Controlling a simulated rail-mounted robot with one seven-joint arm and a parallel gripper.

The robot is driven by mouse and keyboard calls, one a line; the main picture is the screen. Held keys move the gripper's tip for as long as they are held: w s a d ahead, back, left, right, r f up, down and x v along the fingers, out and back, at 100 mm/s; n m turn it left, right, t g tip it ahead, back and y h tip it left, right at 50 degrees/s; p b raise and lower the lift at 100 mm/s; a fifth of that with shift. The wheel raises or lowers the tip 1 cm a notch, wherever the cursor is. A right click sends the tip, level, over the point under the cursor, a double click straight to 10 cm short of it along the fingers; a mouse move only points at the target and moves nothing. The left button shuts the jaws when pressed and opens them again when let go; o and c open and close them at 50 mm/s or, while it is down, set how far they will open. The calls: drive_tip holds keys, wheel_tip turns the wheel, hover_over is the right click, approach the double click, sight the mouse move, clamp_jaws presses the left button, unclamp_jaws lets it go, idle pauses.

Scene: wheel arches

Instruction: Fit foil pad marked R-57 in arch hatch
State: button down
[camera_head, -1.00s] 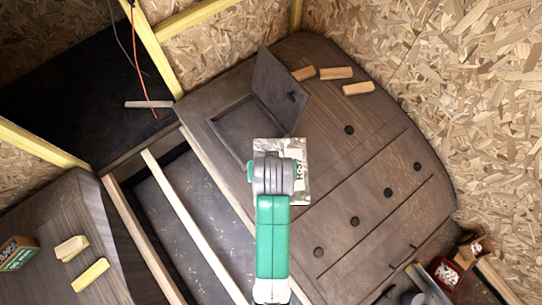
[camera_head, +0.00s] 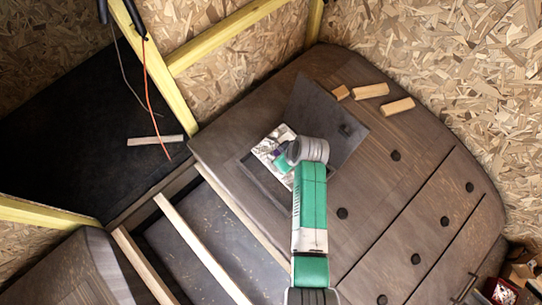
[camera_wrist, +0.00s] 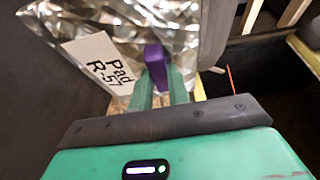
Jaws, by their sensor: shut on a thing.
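The crinkled silver foil pad (camera_head: 264,147) is held over the far-left part of the arch hatch opening (camera_head: 262,186). In the wrist view the pad (camera_wrist: 182,22) fills the top, and its white label reads "Pad R-57". My gripper (camera_head: 281,161) is shut on the pad at a purple part, seen between the green fingers (camera_wrist: 158,80) in the wrist view. The dark hatch lid (camera_head: 318,108) stands open at the right of the opening. My wrist and arm hide part of the pad and opening. I cannot tell how high the pad is above the opening.
Several wood blocks (camera_head: 370,91) lie on the arch top behind the lid. Dark round knobs (camera_head: 396,156) dot the arch panels at right. Yellow timber posts (camera_head: 160,75) stand behind, with an orange cord (camera_head: 155,95) hanging near one. Pale slats (camera_head: 200,245) cross the lower left.

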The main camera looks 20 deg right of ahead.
wheel_tip(320, 180, down, 13)
drive_tip(key=b, duration=1.2)
drive_tip(key=shift+f, duration=0.2)
drive_tip(key=shift+f, duration=0.25)
idle(0.5)
drive_tip(key=c, duration=1.3)
unclamp_jaws()
drive_tip(key=shift+o, duration=0.2)
drive_tip(key=p+v, duration=0.1)
drive_tip(key=v, duration=0.6)
drive_tip(key=shift+r, duration=0.4)
